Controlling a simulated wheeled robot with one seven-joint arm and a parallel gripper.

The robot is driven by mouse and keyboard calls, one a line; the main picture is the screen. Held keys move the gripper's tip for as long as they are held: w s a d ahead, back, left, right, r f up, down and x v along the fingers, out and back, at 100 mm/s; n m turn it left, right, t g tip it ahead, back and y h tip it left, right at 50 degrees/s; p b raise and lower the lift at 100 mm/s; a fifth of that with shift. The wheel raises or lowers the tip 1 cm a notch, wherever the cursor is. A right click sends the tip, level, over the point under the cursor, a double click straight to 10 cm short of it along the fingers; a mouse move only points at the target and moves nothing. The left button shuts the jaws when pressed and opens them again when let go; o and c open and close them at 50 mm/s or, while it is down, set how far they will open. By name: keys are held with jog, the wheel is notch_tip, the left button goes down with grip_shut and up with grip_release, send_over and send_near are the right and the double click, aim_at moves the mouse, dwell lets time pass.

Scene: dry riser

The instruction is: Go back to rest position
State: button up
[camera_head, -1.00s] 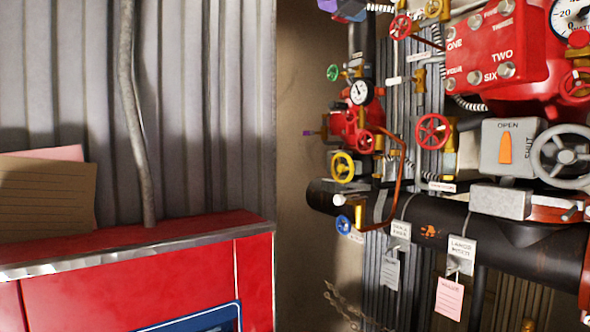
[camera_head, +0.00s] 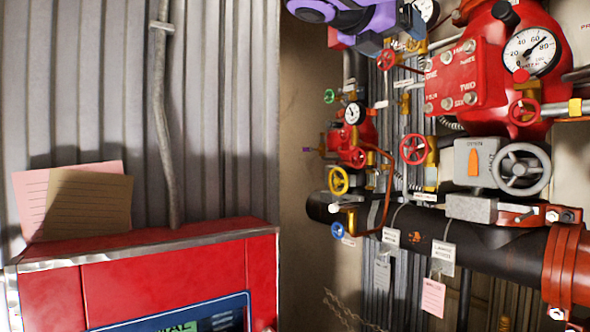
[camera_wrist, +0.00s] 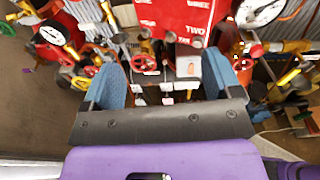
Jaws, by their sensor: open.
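My gripper (camera_wrist: 162,82) shows in the wrist view with its two blue-padded fingers wide apart and nothing held between them. Beyond the fingers is the riser's pipework, with the red box (camera_wrist: 175,15) marked TWO and THREE at the top. In the head view my purple arm shows at the top centre, in front of the upper pipework; the fingertips are hard to make out there. The same red box (camera_head: 452,83) is to the right of the arm.
Valves crowd the right side: a yellow handwheel (camera_head: 339,181), a red handwheel (camera_head: 413,149) and a grey handwheel (camera_head: 521,169). A thick black pipe (camera_head: 480,240) runs below them. A red cabinet (camera_head: 160,280) with paper cards (camera_head: 90,205) on top stands at left.

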jog(key=s+d+f+m+g+y, duration=0.1)
jog(key=s+d+f+m+y, duration=0.2)
jog(key=f, duration=0.4)
jog(key=s+d+f+m+g+y, duration=0.1)
jog(key=s+d+f+m, duration=0.3)
jog(key=f, duration=0.3)
jog(key=s+d+f+m+g+y, duration=0.2)
jog(key=d+f+m, duration=0.1)
jog(key=d+f, duration=0.3)
jog(key=s+f+m+y, duration=0.3)
jog(key=s+f+m, duration=0.3)
jog(key=f+m, duration=0.2)
jog(key=s+f+m+y, duration=0.4)
jog(key=s+f+m, duration=0.3)
jog(key=f, duration=0.6)
jog(key=shift+s+d+m, duration=0.15)
jog(key=shift+m, duration=0.25)
jog(key=shift+g, duration=0.3)
